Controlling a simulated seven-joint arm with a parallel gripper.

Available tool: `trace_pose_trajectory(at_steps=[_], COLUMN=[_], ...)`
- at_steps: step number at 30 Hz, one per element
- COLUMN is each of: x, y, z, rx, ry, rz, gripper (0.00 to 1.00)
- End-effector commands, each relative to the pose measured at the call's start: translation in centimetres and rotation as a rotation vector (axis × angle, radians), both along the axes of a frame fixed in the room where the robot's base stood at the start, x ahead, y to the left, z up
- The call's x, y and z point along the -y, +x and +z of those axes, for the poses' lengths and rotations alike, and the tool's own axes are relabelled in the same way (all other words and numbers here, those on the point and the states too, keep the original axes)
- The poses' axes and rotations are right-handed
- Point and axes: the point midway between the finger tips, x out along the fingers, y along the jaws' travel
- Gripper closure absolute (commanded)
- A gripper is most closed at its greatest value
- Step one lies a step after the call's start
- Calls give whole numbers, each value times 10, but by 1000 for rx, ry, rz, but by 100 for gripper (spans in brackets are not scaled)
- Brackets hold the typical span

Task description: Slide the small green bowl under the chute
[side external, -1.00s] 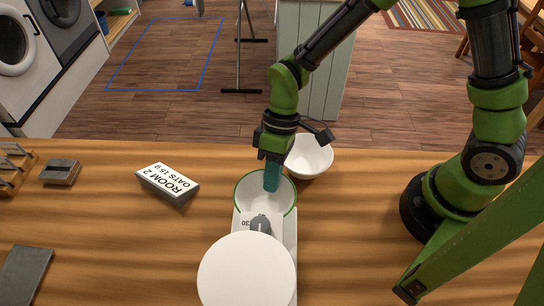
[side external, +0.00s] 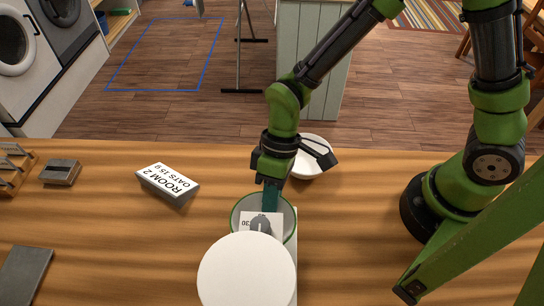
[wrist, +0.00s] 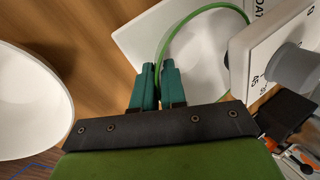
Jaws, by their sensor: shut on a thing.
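The small green bowl (side external: 286,218), white inside with a green rim, is on the table at the dispenser's front; its near part is hidden behind the dial panel (side external: 260,223) and round white top (side external: 246,272). The bowl also shows in the wrist view (wrist: 205,58). My gripper (side external: 271,200) is shut on the bowl's rim, with its teal fingers (wrist: 158,72) either side of the wall. The chute itself is hidden in both views. In the wrist view the dial panel overlaps the bowl's right side.
A plain white bowl (side external: 314,158) stands behind my gripper, close to the wrist. A box labelled "ROOM 2 OATS 15 g" (side external: 167,183) lies to the left. A small grey block (side external: 60,172), a rack (side external: 14,168) and a grey slab (side external: 24,275) are further left. The table between is clear.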

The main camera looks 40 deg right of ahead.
Motion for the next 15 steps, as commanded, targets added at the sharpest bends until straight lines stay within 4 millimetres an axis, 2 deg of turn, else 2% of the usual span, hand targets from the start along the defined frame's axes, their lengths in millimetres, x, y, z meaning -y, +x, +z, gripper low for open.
trace_pose_trajectory(at_steps=[3,4,9,15], x=[0,0,0,0], y=[0,0,0,0], z=[0,0,0,0], rx=[1,1,1,0], ry=[0,0,0,0], rz=[0,0,0,0], gripper=[100,84,59,59])
